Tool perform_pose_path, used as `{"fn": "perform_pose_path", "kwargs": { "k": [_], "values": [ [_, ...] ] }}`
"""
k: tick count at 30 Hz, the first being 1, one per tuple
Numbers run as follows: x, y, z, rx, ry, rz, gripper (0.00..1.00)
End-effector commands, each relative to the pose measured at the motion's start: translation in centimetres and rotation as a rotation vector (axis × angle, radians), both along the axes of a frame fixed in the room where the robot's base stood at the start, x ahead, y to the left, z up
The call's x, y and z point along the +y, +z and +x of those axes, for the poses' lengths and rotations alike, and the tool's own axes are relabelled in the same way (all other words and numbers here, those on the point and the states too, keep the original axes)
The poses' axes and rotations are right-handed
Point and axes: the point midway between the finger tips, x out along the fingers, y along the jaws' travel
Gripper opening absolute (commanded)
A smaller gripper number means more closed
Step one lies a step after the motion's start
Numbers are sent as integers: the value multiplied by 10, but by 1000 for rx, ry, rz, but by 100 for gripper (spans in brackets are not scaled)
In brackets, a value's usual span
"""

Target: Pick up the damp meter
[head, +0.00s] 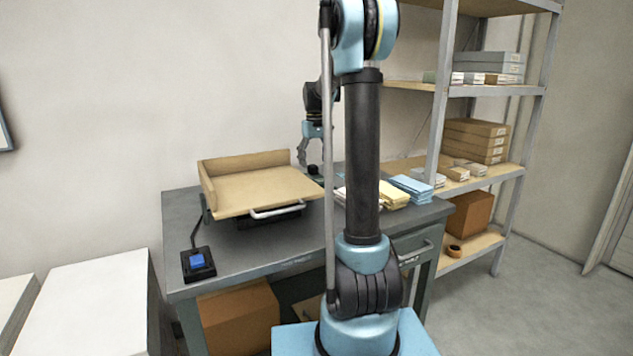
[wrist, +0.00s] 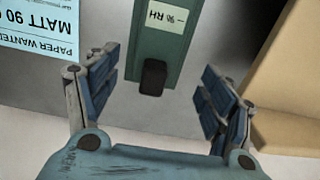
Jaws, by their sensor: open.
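The damp meter appears to be the green body with a pale label and a black end (wrist: 153,78) in the wrist view, at the top centre. It lies between and beyond my two fingers. My gripper (wrist: 160,66) is open, with blue-padded fingers spread on both sides and nothing held. In the head view my gripper (head: 309,155) hangs over the back of the grey workbench (head: 240,258), just right of the wooden tray. A small dark thing beneath it there is too small to make out clearly. My arm hides part of the bench.
The wooden tray (head: 262,187) stands left of the gripper; a tan edge is close at right in the wrist view. A light blue printed sheet (wrist: 38,28) lies at left. Paper packs (head: 410,187) are on the bench's right, a blue button box (head: 197,263) front left, shelves (head: 470,90) behind.

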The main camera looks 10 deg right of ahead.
Motion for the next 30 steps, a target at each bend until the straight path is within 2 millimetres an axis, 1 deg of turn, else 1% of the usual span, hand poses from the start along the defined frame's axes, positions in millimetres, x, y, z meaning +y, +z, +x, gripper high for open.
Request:
{"fn": "perform_pose_path", "kwargs": {
  "k": [6,12,16,20,26,27,29,30],
  "values": [
    [0,-12,2,0,0,0,75],
    [-2,-39,10,0,0,0,75],
    [-1,-52,9,0,0,0,75],
    [-1,-58,9,0,0,0,75],
    [-2,-58,9,0,0,0,75],
    [-2,-58,9,0,0,0,66],
    [-2,-58,9,0,0,0,52],
    [-2,-58,9,0,-1,0,43]
  ]
}}
